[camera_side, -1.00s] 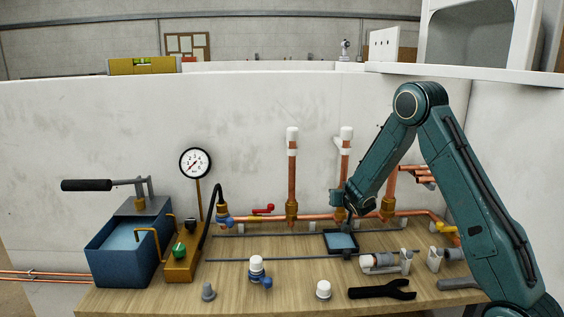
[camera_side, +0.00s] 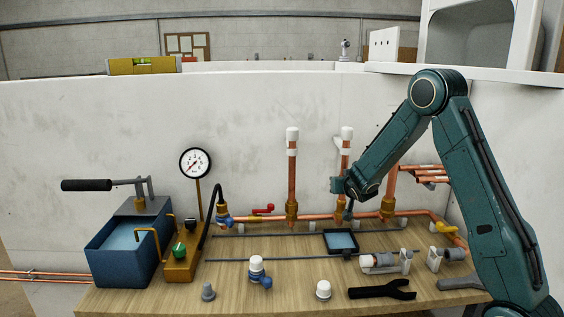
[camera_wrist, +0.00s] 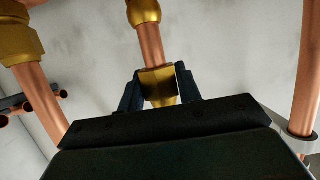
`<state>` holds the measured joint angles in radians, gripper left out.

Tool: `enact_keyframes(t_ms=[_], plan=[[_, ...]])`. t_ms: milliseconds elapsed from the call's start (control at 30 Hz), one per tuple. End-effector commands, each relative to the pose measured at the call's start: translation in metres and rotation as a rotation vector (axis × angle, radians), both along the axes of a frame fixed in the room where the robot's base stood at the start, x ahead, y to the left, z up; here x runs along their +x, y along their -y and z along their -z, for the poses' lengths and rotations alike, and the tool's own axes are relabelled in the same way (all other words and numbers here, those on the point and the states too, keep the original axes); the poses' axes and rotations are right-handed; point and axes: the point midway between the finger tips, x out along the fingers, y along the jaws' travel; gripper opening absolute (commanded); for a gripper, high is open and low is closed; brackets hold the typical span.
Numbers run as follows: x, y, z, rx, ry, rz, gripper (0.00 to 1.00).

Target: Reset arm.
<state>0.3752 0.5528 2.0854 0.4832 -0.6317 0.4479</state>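My gripper (camera_side: 348,212) is just above the black tray, in front of the middle upright copper pipe (camera_side: 345,165) in the side view. The lower fingers are small and partly lost against the fitting in the side view.
The black tray (camera_side: 327,249) holds what looks like water on the wooden bench (camera_side: 225,297). A dark wrench (camera_side: 382,291), a white-capped valve (camera_side: 257,270) and grey fittings (camera_side: 380,261) lie in front. A blue pump tank (camera_side: 118,271) and gauge (camera_side: 195,163) stand left.

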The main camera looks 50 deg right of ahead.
Motion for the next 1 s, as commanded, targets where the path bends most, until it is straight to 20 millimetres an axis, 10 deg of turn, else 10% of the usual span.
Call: enact_keyframes(t_ms=[100, 1000], plan=[[0.000, 0.000, 0.000, -0.001, 0.001, 0.000, 0.58], [-0.028, -0.029, -0.014, 0.000, -0.001, -0.001, 0.58]])
